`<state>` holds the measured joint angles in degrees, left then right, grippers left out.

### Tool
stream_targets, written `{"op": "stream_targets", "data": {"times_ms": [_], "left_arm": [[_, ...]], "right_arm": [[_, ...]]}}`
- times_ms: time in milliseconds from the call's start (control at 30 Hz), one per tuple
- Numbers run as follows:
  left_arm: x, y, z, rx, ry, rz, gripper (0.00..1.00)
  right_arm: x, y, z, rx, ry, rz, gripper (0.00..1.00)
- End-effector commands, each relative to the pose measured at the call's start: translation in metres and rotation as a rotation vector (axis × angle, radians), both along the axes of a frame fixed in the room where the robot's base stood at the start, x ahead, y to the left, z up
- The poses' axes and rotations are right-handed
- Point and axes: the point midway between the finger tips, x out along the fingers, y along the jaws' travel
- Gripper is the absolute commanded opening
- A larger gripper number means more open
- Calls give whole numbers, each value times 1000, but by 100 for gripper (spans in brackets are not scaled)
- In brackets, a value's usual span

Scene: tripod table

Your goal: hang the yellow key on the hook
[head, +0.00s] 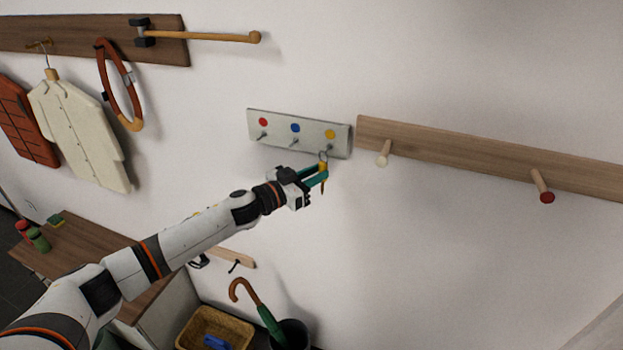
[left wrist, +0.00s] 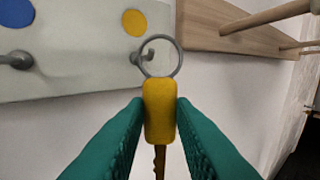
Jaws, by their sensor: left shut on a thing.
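The yellow key (left wrist: 159,112) is upright between the two green fingers of my left gripper (left wrist: 160,130), with its grey ring (left wrist: 160,56) at the top. In the left wrist view the ring overlaps the hook (left wrist: 139,56) under the yellow dot (left wrist: 135,22); I cannot tell whether the hook passes through it. In the head view my left gripper (head: 317,176) holds the key (head: 323,167) just below the right end of the white hook board (head: 280,129). The board has red, blue and yellow dots, each above a hook. My right gripper is not in view.
A wooden rail (head: 460,157) with pegs is on the wall right of the board. Left are a ring-shaped strap (head: 120,85), a white jacket (head: 80,130) and a rod (head: 205,37). Below stand an umbrella (head: 262,312), a basket (head: 215,330) and a bench (head: 85,250).

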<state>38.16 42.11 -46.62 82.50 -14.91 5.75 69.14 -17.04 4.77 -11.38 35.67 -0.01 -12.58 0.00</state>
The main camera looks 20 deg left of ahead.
Motion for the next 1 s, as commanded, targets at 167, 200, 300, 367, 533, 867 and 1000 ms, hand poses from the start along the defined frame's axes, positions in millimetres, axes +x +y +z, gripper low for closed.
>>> {"op": "stream_targets", "data": {"times_ms": [167,200,300,367,533,867,1000], "left_arm": [[11,-1,-2,1,-3,-1,1],[14,-1,-2,1,-2,0,1],[20,-1,-2,1,-3,0,1],[23,-1,-3,1,-1,0,1],[29,-1,-6,-1,-1,-1,1],[32,-1,-9,1,0,-1,1],[32,-2,-10,1,0,-1,1]], "right_arm": [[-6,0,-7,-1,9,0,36],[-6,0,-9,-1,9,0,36],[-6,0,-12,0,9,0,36],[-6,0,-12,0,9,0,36],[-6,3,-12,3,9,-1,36],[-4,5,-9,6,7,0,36],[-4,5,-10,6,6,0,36]]}}
